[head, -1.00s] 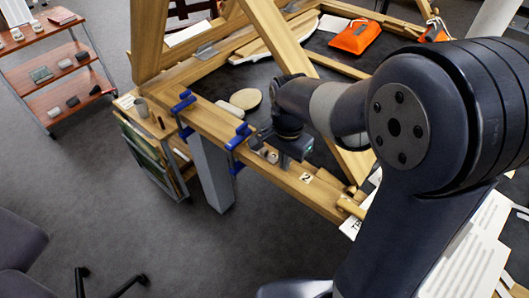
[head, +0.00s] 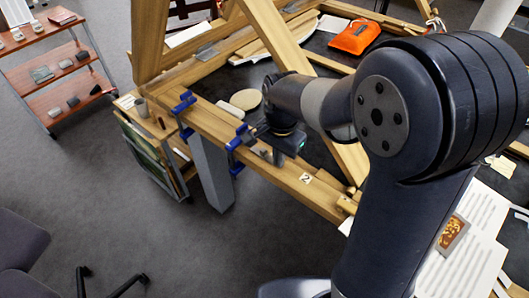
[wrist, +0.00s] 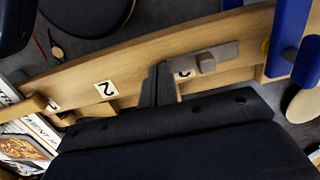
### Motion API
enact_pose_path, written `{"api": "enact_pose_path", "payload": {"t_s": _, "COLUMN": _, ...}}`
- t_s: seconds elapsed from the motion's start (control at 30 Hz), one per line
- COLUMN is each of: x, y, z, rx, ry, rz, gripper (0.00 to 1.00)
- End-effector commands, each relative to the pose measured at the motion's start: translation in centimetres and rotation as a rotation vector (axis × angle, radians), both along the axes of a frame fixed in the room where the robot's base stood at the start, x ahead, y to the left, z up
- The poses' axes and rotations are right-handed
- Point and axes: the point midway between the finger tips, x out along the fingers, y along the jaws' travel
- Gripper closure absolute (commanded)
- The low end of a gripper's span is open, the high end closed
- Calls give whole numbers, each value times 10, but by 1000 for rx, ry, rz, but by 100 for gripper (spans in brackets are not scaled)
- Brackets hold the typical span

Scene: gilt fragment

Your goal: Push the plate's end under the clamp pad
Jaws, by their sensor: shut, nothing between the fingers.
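The grey plate (wrist: 228,53), with a small raised block on it, lies along the wooden beam in the wrist view. Its right end points toward the blue clamp (wrist: 290,38), and a strip of bare wood shows between them. I cannot make out the clamp pad clearly. My gripper (wrist: 160,68) is shut and empty, its fingertips at the plate's left end; I cannot tell whether they touch it. In the head view my gripper (head: 277,157) is low over the beam, just right of the clamp (head: 240,138), and the plate is mostly hidden.
A tag marked 2 (wrist: 106,88) sits on the beam (wrist: 75,82) left of my gripper. A second blue clamp (head: 183,103) grips the beam farther left. A round pale disc (head: 245,99) lies behind the beam. A slanted wooden leg (head: 345,155) rises at right.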

Motion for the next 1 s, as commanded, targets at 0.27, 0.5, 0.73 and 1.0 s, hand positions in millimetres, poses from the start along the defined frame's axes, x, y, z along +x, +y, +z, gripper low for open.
{"api": "enact_pose_path", "payload": {"t_s": 0.27, "x": 4, "y": 6, "z": 0, "rx": 0, "ry": 0, "rz": 0, "gripper": 100}}
{"api": "enact_pose_path", "payload": {"t_s": 0.5, "x": 8, "y": 11, "z": 0, "rx": 0, "ry": 0, "rz": 0, "gripper": 100}}
{"api": "enact_pose_path", "payload": {"t_s": 0.73, "x": 11, "y": 15, "z": 0, "rx": 0, "ry": 0, "rz": 0, "gripper": 100}}
{"api": "enact_pose_path", "payload": {"t_s": 1.0, "x": 16, "y": 20, "z": 0, "rx": 0, "ry": 0, "rz": 0, "gripper": 100}}
